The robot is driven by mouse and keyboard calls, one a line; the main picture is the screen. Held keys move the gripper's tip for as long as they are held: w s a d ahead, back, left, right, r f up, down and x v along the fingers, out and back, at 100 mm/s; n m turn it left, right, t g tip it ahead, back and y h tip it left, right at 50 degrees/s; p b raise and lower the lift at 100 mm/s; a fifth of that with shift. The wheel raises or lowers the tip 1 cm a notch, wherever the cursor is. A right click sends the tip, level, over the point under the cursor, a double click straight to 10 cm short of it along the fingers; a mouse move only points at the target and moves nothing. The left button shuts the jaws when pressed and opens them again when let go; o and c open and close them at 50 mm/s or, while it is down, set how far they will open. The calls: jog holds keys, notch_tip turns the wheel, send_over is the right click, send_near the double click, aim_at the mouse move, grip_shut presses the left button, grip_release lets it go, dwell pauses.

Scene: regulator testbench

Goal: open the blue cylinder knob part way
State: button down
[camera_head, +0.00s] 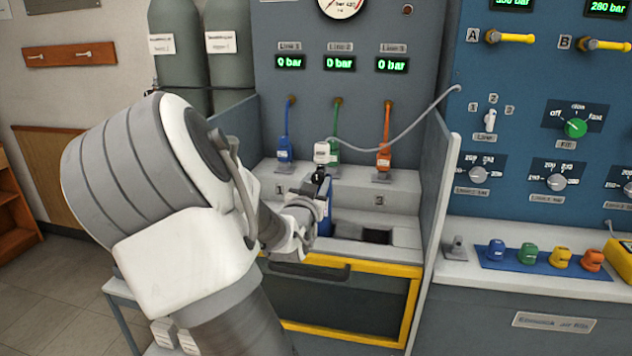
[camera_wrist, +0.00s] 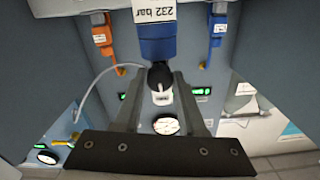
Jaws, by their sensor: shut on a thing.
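The blue cylinder (camera_head: 327,218) stands upright in the bench bay, partly hidden behind my wrist in the head view. In the wrist view its blue body (camera_wrist: 157,47) hangs in from the top edge with a "232 bar" label. Its black knob (camera_wrist: 160,74) lies between the two fingers of my gripper (camera_wrist: 162,82). My gripper (camera_head: 316,190) is shut on this knob. The head view shows the knob only as a small dark part, and the finger contact is hard to see there.
A white connector (camera_head: 322,152) with a grey hose is just behind the knob. Blue (camera_head: 284,149) and orange (camera_head: 384,156) connectors stand on either side. Grey side walls (camera_head: 436,200) bound the bay. A square opening (camera_head: 377,236) lies to the right. Three displays read 0 bar.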

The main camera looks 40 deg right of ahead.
jog(key=n+p, duration=0.2)
jog(key=n, duration=0.1)
jog(key=shift+r, duration=0.15)
jog(key=shift+n+p, duration=0.9)
jog(key=shift+n, duration=0.6)
jog(key=shift+c, duration=2.4)
grip_release()
